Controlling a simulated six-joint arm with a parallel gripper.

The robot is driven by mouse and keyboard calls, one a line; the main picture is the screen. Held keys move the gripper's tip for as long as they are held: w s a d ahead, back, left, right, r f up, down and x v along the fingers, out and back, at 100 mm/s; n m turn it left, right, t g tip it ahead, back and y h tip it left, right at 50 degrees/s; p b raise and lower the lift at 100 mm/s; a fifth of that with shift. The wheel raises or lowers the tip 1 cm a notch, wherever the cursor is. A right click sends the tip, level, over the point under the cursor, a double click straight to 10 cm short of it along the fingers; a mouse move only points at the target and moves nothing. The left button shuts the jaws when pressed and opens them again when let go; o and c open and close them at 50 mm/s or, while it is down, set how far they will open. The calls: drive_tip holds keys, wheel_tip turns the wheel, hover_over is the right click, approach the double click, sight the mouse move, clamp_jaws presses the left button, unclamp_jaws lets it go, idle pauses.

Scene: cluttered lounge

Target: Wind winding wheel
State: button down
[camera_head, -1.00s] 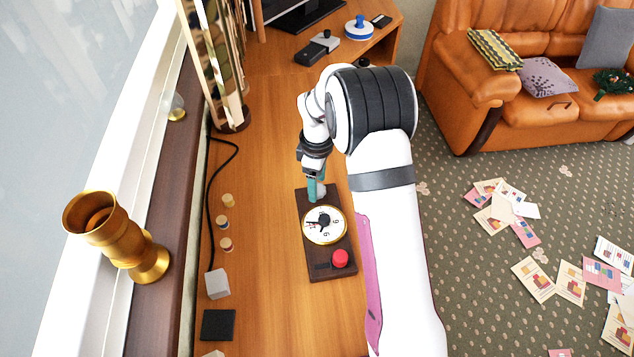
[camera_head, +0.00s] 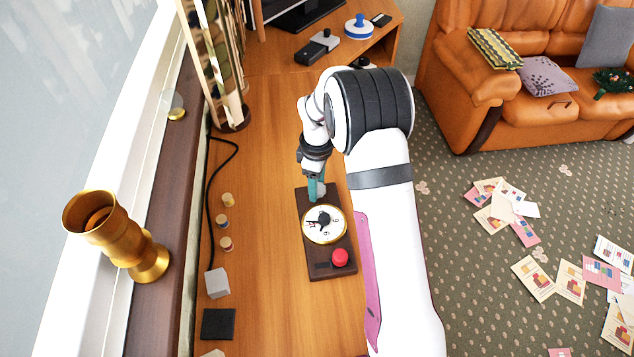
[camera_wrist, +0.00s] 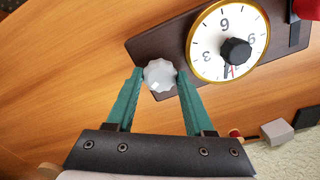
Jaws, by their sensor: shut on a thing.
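The winding wheel (camera_wrist: 160,75) is a pale, scalloped knob on the end of a dark wooden board (camera_head: 313,262). My gripper (camera_wrist: 160,80) is shut on the wheel, with a teal finger on each side of it in the wrist view. In the head view my gripper (camera_head: 317,198) is at the far end of the board, and its fingers partly hide the wheel. A white dial with a gold rim (camera_head: 325,224) sits in the middle of the board, with a black centre knob (camera_wrist: 236,52). A red button (camera_head: 340,257) is at the near end, beside a dark slot.
Small wooden pegs (camera_head: 226,222), a grey cube (camera_head: 217,282) and a black square (camera_head: 218,324) lie left of the board. A black cable (camera_head: 210,200) runs along the left edge. A pink sheet (camera_head: 366,270) lies right of the board.

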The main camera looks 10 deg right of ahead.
drive_tip(key=m, duration=1.6)
drive_tip(key=shift+m, duration=0.4)
drive_tip(key=m, duration=0.4)
drive_tip(key=shift+m, duration=0.6)
drive_tip(key=c, duration=0.5)
unclamp_jaws()
drive_tip(key=shift+c, duration=0.2)
